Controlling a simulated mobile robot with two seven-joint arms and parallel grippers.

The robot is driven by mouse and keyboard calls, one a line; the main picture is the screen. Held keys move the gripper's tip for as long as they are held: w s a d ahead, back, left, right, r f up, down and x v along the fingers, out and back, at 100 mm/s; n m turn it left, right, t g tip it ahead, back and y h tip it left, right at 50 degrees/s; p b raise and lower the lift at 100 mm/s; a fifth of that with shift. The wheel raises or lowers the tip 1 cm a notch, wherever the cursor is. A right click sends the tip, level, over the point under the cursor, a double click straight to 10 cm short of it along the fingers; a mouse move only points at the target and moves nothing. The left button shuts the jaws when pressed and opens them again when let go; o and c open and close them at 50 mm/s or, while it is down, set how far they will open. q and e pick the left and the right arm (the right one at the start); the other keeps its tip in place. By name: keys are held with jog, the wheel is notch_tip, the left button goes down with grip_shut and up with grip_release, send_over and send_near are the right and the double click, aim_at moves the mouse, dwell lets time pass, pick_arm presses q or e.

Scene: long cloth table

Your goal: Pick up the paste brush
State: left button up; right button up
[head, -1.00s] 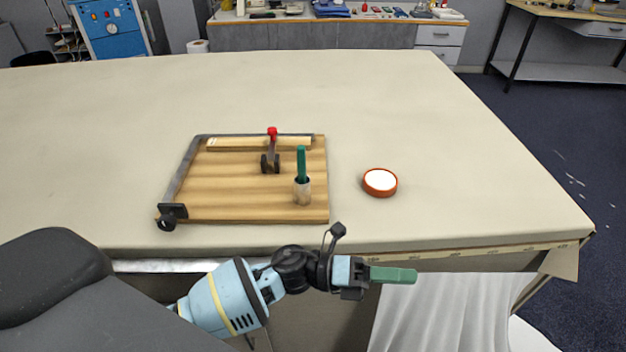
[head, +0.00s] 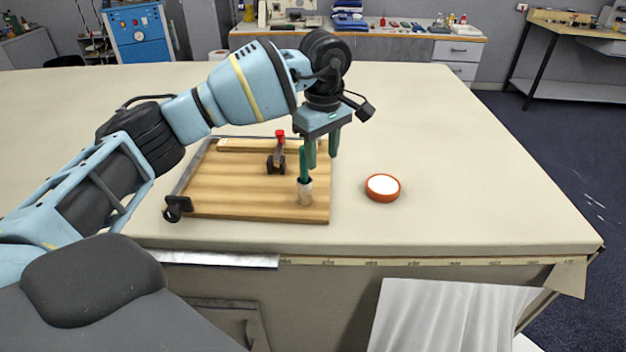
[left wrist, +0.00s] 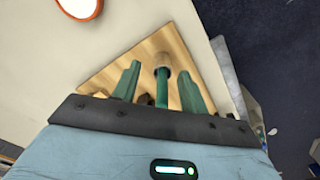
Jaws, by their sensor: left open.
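The paste brush (head: 303,165) stands upright on the wooden board (head: 235,190), green handle up, its lower end at a pale, cup-like cylinder (head: 305,193). I cannot tell whether that is a holder or part of the brush. My left gripper (head: 322,152) points down at the top of the handle, with its two green fingers apart. In the left wrist view the brush handle (left wrist: 162,88) shows between the two fingers (left wrist: 157,85), with a gap on each side. Nothing is gripped. My right gripper is not in view.
A red-topped tool with a dark base (head: 279,155) stands on the board left of the brush. A dark metal bar runs along the board's left edge. An orange-rimmed round dish with white content (head: 383,187) sits to the right. The cloth table (head: 480,170) is clear further right.

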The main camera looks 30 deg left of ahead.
pick_arm(q)
jog(key=a+r+y, duration=0.2)
jog(key=a+r, duration=0.1)
jog(key=a, duration=0.1)
send_over(304, 183)
jog(key=shift+w+a+f+p, duration=0.1)
jog(key=shift+w+f+p, duration=0.1)
jog(key=shift+f, duration=1.65)
jog(key=shift+w+a+f+p, duration=0.1)
jog(key=shift+w+f+p, duration=0.05)
jog(key=shift+f, duration=1.7)
grip_shut()
